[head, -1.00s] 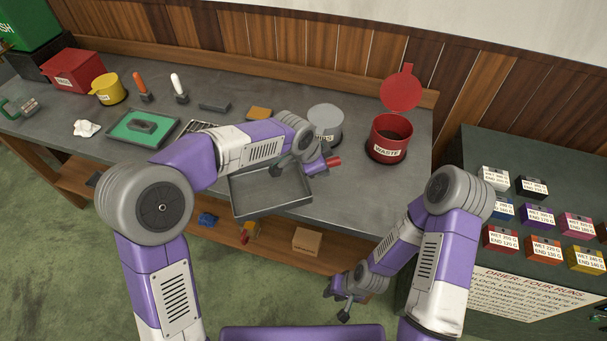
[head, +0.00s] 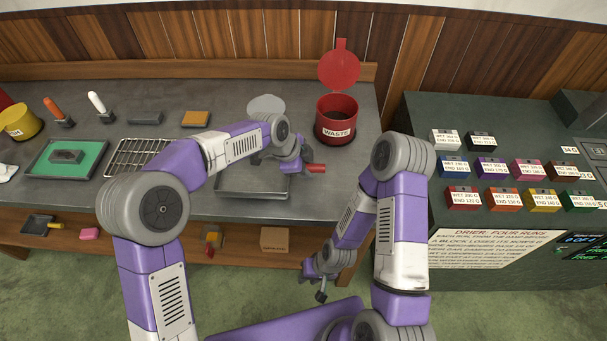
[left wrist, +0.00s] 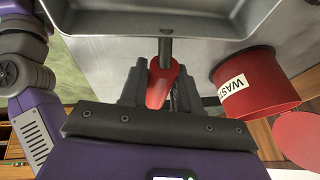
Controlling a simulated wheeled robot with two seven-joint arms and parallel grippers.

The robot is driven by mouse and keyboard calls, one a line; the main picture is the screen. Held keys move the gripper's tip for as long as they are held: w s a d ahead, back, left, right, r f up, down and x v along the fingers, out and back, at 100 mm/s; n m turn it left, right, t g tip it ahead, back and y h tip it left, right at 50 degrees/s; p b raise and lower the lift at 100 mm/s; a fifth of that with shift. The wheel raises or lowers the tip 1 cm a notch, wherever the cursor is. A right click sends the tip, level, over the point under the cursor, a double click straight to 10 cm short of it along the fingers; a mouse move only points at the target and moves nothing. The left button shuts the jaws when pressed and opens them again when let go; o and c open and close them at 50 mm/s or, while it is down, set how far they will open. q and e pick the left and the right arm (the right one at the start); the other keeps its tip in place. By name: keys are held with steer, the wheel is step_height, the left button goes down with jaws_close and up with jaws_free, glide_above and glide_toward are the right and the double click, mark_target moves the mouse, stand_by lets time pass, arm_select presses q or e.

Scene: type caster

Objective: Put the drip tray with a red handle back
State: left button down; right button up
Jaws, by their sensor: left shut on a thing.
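The drip tray (head: 235,187) is a shallow grey metal pan with a red handle (head: 315,168) on its right side. It is at the front edge of the bench, partly hidden by my left arm. In the left wrist view the tray (left wrist: 165,20) fills the top and its red handle (left wrist: 158,88) lies between my fingers. My left gripper (head: 300,166) is shut on this handle. I cannot tell whether the tray touches the bench. My right gripper (head: 321,287) hangs low in front of the bench, away from the tray; its jaws are too small to read.
A wire rack (head: 140,157) and green mat tray (head: 88,172) lie left on the bench. A red waste bin (head: 337,121) with its lid up stands behind right. A grey round container (head: 266,104) is behind my left arm. A dark green dryer cabinet (head: 420,125) with colored blocks stands right.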

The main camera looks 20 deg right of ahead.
arm_select(q)
steer(key=shift+w+f, duration=0.1)
steer(key=shift+f, duration=1.45)
steer(key=shift+f+b, duration=0.1)
steer(key=shift+b, duration=0.2)
steer(key=c, duration=0.8)
jaws_free()
steer(key=shift+r, duration=0.2)
steer(key=p+v, duration=0.2)
steer(key=v, duration=1)
steer(key=shift+f, duration=0.1)
